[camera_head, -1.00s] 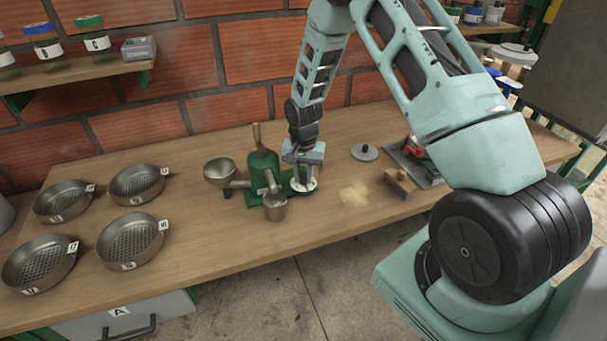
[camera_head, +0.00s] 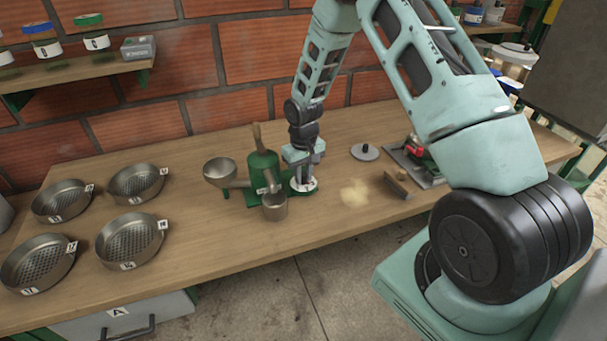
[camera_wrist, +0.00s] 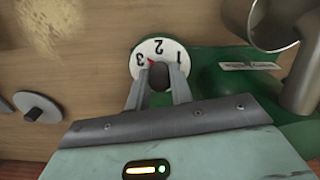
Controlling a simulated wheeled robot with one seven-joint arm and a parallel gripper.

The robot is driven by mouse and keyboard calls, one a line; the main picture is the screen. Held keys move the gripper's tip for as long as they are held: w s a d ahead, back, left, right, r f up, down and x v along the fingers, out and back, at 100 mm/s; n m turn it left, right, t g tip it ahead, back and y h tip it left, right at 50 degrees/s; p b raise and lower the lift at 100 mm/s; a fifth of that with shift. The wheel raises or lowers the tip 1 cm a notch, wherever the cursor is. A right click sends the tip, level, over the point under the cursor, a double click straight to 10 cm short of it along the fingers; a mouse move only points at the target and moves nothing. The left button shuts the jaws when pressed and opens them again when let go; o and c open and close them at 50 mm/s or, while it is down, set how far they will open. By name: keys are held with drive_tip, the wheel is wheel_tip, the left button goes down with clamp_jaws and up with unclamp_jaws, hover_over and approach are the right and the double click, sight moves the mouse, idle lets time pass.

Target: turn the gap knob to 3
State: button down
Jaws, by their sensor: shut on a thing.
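The green pulper (camera_head: 262,175) stands on the wooden bench with a metal hopper and a cup. The white gap dial (camera_wrist: 172,48) shows the numbers 1, 2 and 3, upside down in the wrist view. My gripper (camera_wrist: 158,84) is shut on the dark gap knob (camera_wrist: 158,76), one finger on each side. The red pointer (camera_wrist: 151,62) on the dial sits between 2 and 3, nearer 3. In the head view my gripper (camera_head: 302,182) reaches down onto the dial, and the knob is hidden there.
Several numbered sieves, one of them here (camera_head: 130,240), stand at the left of the bench. A grey lid (camera_head: 365,152) with a dark handle and a pale powder patch (camera_head: 354,194) lie right of the pulper. The front bench is clear.

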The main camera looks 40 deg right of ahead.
sight(304, 173)
drive_tip(key=shift+n, duration=1.8)
drive_tip(key=c, duration=1.2)
unclamp_jaws()
drive_tip(key=shift+c, duration=0.2)
wheel_tip(304, 173, up, 18)
drive_tip(key=b, duration=0.1)
drive_tip(key=shift+f+b, duration=0.25)
drive_tip(key=shift+b, duration=0.1)
